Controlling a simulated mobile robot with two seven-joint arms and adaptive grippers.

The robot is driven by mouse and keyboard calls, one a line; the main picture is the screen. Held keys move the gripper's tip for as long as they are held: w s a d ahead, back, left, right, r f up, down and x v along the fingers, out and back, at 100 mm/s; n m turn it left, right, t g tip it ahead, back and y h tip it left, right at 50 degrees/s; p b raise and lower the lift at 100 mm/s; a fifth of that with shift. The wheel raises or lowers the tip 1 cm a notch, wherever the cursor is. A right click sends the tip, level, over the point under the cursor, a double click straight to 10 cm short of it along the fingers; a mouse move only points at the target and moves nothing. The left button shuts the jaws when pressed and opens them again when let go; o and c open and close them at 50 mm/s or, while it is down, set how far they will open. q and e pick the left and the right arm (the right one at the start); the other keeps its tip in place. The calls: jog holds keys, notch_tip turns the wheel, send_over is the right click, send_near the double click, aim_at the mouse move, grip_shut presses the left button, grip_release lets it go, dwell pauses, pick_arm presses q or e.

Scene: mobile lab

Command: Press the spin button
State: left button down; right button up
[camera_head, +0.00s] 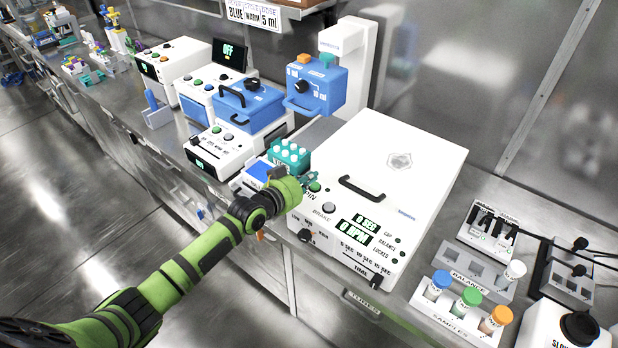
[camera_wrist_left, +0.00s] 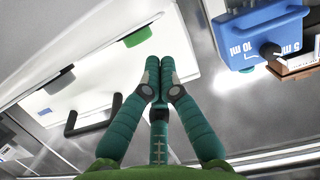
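The white centrifuge (camera_head: 420,150) stands on the steel bench with its lid down. Its front panel carries the green spin button (camera_head: 315,187), with "SPIN" lettering partly hidden by my gripper, and a grey brake button (camera_head: 329,208). The display reads 0 RPM. My left gripper (camera_head: 309,177) is at the panel's left end, very close to the spin button. In the left wrist view, the teal fingers (camera_wrist_left: 160,68) are shut together and empty. The green button (camera_wrist_left: 138,37) lies just up and left of the fingertips there, with a small gap in the picture. My right gripper is not in view.
A teal rack with white caps (camera_head: 290,152) stands close behind my left gripper. A blue dispenser (camera_head: 316,84) is behind it. A black lid handle (camera_head: 360,190) rises from the centrifuge. A samples rack (camera_head: 448,318) with coloured caps stands at the right.

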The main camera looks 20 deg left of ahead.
pick_arm(q)
jog(key=shift+f, duration=0.4)
